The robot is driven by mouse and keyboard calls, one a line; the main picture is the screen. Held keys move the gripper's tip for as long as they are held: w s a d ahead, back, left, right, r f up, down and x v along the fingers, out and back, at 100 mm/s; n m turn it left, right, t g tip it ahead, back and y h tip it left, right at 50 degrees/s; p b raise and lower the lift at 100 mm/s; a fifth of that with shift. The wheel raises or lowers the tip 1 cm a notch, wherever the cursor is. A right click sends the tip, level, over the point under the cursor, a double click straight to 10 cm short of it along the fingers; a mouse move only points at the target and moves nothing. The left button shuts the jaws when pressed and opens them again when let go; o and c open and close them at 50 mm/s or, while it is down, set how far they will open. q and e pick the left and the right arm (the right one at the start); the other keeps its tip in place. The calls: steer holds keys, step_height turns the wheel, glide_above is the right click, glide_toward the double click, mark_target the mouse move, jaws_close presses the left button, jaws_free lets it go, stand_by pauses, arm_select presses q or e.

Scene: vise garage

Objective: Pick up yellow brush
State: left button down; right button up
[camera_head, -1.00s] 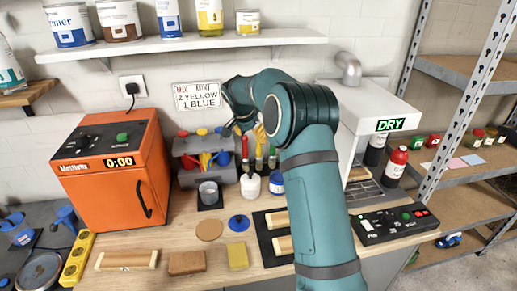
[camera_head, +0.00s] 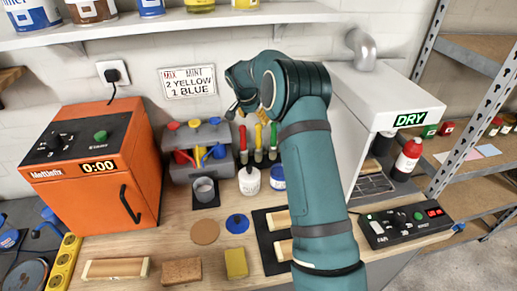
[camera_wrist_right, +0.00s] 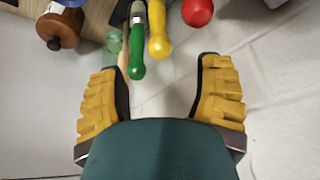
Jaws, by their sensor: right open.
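The yellow brush (camera_head: 258,137) stands handle up at the back of the workbench, between a red-handled brush (camera_head: 243,139) and a green-handled brush (camera_head: 273,136). Its yellow handle (camera_wrist_right: 158,32) also shows in the right wrist view, ahead of the fingers and roughly between them sideways, not touching them. My right gripper (camera_wrist_right: 165,88) is open and empty, with its two yellow fingers spread. In the head view my right gripper (camera_head: 238,108) is just above the brushes, partly hidden by its own arm. The lower part of the yellow brush is hard to make out. My left gripper is in neither view.
A white jar (camera_head: 249,180) and a blue jar (camera_head: 277,177) stand just in front of the brushes. A shelf (camera_head: 180,24) hangs above.

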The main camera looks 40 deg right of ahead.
mark_target(258, 125)
steer(key=x, duration=0.8)
steer(key=shift+f+p, duration=0.1)
steer(key=shift+p, duration=0.3)
jaws_close()
